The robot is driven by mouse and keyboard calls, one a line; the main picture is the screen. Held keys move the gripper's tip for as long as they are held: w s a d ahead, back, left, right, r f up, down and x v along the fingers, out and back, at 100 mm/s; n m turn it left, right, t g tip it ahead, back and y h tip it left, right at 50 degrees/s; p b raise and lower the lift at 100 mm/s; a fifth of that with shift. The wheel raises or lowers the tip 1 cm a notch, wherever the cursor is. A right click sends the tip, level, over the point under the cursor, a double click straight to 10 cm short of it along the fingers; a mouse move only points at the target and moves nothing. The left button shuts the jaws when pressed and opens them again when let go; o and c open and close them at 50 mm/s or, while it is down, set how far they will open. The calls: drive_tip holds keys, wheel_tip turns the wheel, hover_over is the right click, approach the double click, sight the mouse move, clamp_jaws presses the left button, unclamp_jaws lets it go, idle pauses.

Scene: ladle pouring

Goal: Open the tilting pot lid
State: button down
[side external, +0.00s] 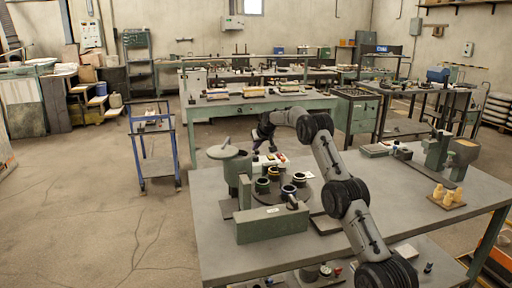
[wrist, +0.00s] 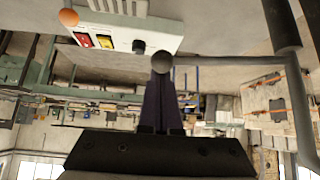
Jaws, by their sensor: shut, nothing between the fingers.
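A grey ball on a thin rod (wrist: 220,61) overlaps the fingertips; contact cannot be told. The rod runs right to a thicker grey bar.
A pale control box (wrist: 125,28) with red and yellow buttons and a dark knob is near the fingers. Several small round cups stand on a round plate (side external: 314,190) beside the pot. A long green block (side external: 272,225) lies in front.

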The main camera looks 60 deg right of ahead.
drive_tip(key=s+a+m+g+h, duration=0.2)
drive_tip(key=s+a+m+g, duration=0.1)
drive_tip(key=s+a+m, duration=0.2)
drive_tip(key=shift+s+a+m+h, duration=0.3)
drive_tip(key=shift+s+a, duration=0.35)
drive_tip(key=shift+s, duration=0.3)
idle(0.4)
drive_tip(key=shift+f, duration=0.1)
idle(0.4)
